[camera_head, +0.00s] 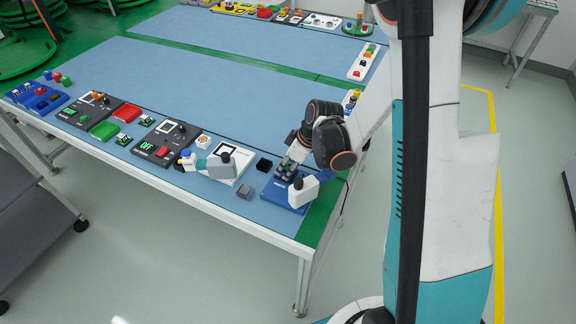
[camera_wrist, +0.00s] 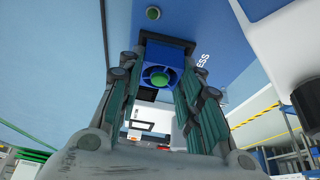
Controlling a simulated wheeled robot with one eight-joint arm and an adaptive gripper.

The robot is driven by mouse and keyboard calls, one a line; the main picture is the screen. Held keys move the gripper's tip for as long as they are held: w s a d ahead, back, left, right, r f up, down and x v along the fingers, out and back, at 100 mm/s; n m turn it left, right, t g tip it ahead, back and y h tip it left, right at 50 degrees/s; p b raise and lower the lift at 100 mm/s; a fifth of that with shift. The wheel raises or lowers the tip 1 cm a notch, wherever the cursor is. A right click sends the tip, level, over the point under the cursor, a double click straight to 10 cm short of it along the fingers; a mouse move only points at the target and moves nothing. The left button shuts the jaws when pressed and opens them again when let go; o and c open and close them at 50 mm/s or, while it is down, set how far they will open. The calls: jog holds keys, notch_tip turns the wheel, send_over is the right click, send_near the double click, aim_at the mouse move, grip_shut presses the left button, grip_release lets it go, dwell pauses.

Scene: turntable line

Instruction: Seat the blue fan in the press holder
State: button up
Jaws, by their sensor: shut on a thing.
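The blue fan (camera_wrist: 152,54) sits between the two fingers of my gripper (camera_wrist: 163,88) in the wrist view, with a green hub at its centre. My gripper is shut on the fan. A dark square holder (camera_wrist: 187,45) shows right behind the fan, on the blue press base (camera_wrist: 222,45) with white lettering. Whether the fan is in the holder or just in front of it, I cannot tell. In the head view my gripper (camera_head: 286,170) is over the blue press base (camera_head: 272,193); the fan is hidden there.
A white station with a dark panel (camera_head: 232,158) and several dark stations line the table's front edge. The blue mat (camera_head: 220,95) behind is clear.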

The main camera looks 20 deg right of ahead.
jog(key=shift+f, duration=0.2)
jog(key=o, duration=1.1)
jog(key=v, duration=1.2)
jog(key=s+a+r+m+t+h, duration=0.1)
jog(key=s+r+m, duration=0.2)
jog(key=s+r, duration=0.1)
jog(key=s+a+r+m+t+h, duration=0.1)
jog(key=s+r+m, duration=0.2)
jog(key=s, duration=0.4)
jog(key=s+a+r+m+t+h, duration=0.1)
jog(key=s+r+m+t, duration=0.1)
jog(key=s+r, duration=0.3)
jog(key=shift+s+a+r+m, duration=0.35)
jog(key=shift+r+m, duration=0.05)
jog(key=shift+m, duration=0.1)
